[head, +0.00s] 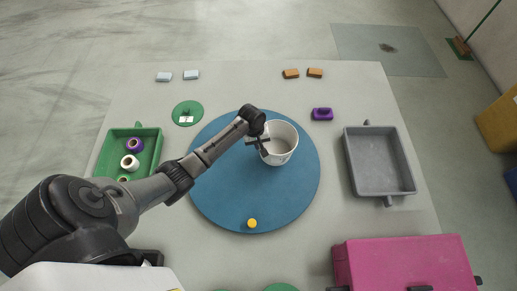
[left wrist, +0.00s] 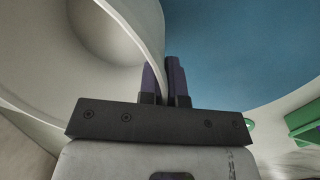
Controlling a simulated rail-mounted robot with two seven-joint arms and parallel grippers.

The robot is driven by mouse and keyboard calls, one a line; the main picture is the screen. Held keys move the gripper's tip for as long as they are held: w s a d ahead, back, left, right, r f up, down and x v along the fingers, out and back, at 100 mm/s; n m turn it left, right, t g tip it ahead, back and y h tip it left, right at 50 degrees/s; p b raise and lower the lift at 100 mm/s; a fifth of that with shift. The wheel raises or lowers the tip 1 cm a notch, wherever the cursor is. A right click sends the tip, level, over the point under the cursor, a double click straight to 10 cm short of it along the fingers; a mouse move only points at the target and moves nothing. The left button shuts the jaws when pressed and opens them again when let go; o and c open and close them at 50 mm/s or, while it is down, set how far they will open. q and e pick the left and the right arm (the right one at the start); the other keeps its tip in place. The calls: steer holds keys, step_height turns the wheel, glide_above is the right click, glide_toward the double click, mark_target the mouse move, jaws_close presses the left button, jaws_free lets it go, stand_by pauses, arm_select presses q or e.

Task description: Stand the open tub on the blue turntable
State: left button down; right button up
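The open tub (head: 291,142) is white and upright, over the upper right part of the blue turntable (head: 235,190) in the head view. My left gripper (head: 258,143) is at the tub's left rim. In the left wrist view, the tub (left wrist: 135,20) fills the upper left and the blue turntable (left wrist: 235,45) lies beyond it. The two fingers of the left gripper (left wrist: 164,82) are close together with the tub's wall between them. I cannot tell whether the tub's base touches the turntable. My right gripper is not in view.
A yellow knob (head: 252,223) is near the turntable's front edge. A green tray (head: 154,160) with spools stands left, a grey tray (head: 407,191) right, and a magenta box (head: 400,262) at front right. A purple block (head: 322,114) and small orange and light-blue blocks lie behind.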

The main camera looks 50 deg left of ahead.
arm_select(q)
steer(key=shift+f+b, duration=0.75)
steer(key=shift+f, duration=1.1)
steer(key=shift+f, duration=0.15)
steer(key=c, duration=1.3)
jaws_free()
